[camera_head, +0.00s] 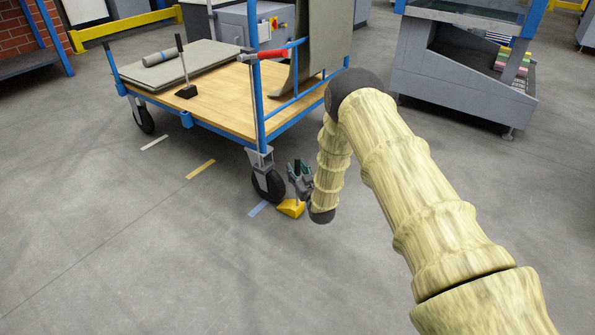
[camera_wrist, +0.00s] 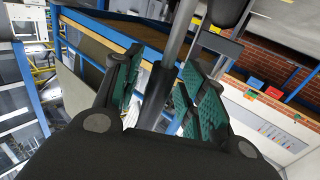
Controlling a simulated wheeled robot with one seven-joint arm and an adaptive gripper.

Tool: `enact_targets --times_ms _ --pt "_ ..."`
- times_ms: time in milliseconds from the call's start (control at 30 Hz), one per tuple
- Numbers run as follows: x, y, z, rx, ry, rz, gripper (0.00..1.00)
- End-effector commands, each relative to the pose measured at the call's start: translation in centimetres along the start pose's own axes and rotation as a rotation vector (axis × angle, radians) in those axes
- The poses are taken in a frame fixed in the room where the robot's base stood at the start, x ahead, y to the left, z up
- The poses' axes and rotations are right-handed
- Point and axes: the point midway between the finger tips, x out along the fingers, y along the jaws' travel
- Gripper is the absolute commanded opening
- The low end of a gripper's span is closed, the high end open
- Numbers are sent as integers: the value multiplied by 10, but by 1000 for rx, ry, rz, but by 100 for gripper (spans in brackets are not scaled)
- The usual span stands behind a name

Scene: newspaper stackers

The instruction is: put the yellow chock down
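The yellow chock (camera_head: 291,209) rests on the floor beside the front caster wheel (camera_head: 268,185) of the cart. A thin upright handle rises from it toward my gripper (camera_head: 299,172). My gripper is low, just above the chock, with its fingers pointing at the handle's top. In the wrist view the two teal-padded fingers (camera_wrist: 160,85) stand apart, on either side of a handle with a dark grip and a grey rod (camera_wrist: 181,32). Gaps show between the pads and the grip. The yellow body is not seen in the wrist view.
The blue-framed cart (camera_head: 225,115) has a wooden deck, with grey sheets and a black-based stick on it. Floor strips in white, yellow (camera_head: 200,170) and blue (camera_head: 259,208) lie along the cart. A grey machine (camera_head: 450,75) stands behind right. The front left floor is clear.

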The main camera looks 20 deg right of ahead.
Motion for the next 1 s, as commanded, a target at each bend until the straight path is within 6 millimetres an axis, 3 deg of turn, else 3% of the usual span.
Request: enact_targets --times_ms 233,367,800,1000 --pt "0 0 -3 0 0 0 41" --pt "-10 0 -4 0 -3 0 41" --pt "-87 1 -5 1 -4 1 41" --pt "-111 0 -3 0 -2 1 41"
